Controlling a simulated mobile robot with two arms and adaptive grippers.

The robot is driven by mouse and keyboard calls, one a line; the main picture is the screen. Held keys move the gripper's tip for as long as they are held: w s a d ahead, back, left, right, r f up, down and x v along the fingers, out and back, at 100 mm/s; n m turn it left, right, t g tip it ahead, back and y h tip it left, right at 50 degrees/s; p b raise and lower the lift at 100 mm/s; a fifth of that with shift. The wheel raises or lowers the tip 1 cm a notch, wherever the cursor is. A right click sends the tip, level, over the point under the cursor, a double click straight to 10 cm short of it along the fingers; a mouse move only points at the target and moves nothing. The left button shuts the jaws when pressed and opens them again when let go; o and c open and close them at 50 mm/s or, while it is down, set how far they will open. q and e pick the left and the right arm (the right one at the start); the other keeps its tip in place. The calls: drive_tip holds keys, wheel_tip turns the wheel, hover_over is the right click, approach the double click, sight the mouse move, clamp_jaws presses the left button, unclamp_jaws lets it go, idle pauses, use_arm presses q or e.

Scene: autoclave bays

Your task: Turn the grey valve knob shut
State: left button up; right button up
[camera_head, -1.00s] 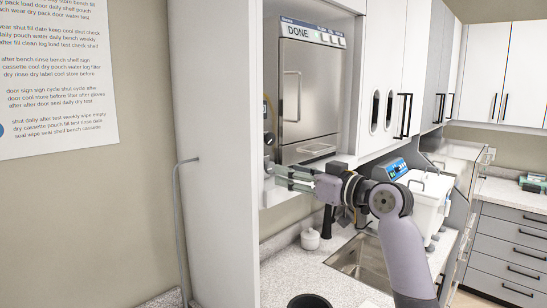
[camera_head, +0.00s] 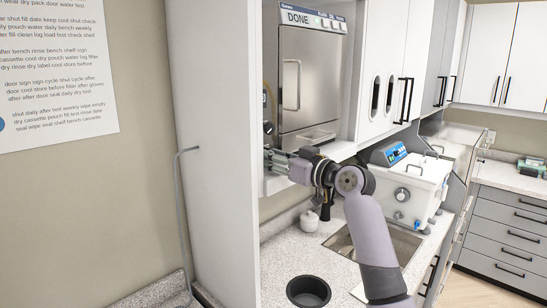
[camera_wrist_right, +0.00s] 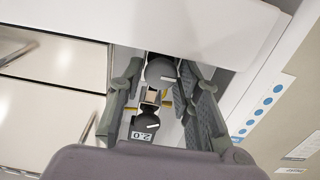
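The grey valve knob (camera_wrist_right: 160,72) is a dark round knob with a pale pointer line, in the right wrist view. A second dark round part (camera_wrist_right: 148,122) with a pale mark sits nearer, above a small "2.0" label. In the head view a dark knob (camera_head: 268,127) shows at the autoclave's left side; I cannot tell which one it is. My right gripper (camera_wrist_right: 162,70) is open, with one finger on each side of the grey knob; contact is not clear. In the head view the right gripper (camera_head: 272,160) is just below the dark knob. My left gripper is not in view.
The steel autoclave (camera_head: 308,88) reads "DONE" and stands in a white bay. A tall white side panel (camera_head: 222,150) bounds it at left.

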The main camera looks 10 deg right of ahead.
clamp_jaws()
drive_tip(key=shift+m, duration=0.3)
drive_tip(key=m, duration=0.8)
drive_tip(key=shift+d, duration=0.1)
drive_tip(key=m, duration=0.4)
drive_tip(key=shift+w+f, duration=0.1)
drive_tip(key=shift+m, duration=2.1)
